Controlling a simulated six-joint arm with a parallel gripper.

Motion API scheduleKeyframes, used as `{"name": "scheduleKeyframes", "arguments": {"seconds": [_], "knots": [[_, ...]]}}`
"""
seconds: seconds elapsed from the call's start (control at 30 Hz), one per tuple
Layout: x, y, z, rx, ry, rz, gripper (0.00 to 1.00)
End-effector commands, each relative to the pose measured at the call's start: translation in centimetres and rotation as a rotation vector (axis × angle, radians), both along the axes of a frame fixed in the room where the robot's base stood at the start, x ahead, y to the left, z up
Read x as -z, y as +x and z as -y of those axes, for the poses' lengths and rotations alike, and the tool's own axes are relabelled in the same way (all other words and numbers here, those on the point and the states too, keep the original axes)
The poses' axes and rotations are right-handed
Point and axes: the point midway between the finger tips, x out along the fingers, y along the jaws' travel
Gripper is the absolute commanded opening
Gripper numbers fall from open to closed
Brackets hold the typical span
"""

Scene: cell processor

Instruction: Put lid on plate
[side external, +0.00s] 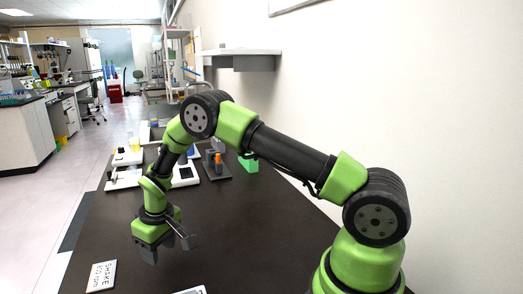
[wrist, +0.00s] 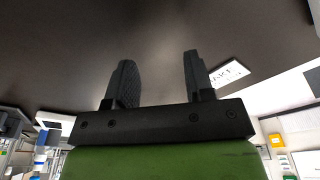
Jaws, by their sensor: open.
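My gripper (side external: 170,250) hangs above the front left part of the dark table, its two fingers apart with nothing visible between them. In the wrist view the dark fingers of my gripper (wrist: 157,68) stand apart over bare dark surface. I cannot make out a plate or a lid in either view. A white edge (side external: 190,291) shows at the bottom of the side view, mostly cut off, and I cannot tell what it belongs to.
A white card (side external: 101,276) with handwriting lies at the table's front left; it also shows in the wrist view (wrist: 226,74). White devices (side external: 125,175) and a dark stand with an orange part (side external: 217,165) are farther back. The table (side external: 235,240) is bare at centre.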

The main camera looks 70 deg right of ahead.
Motion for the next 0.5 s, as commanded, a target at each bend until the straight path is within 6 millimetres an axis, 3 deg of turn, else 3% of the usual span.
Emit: {"name": "scheduleKeyframes", "arguments": {"seconds": [0.5], "knots": [[-10.1, -1.6, -0.6, 0.015, 0.008, 0.021, 0.49]]}}
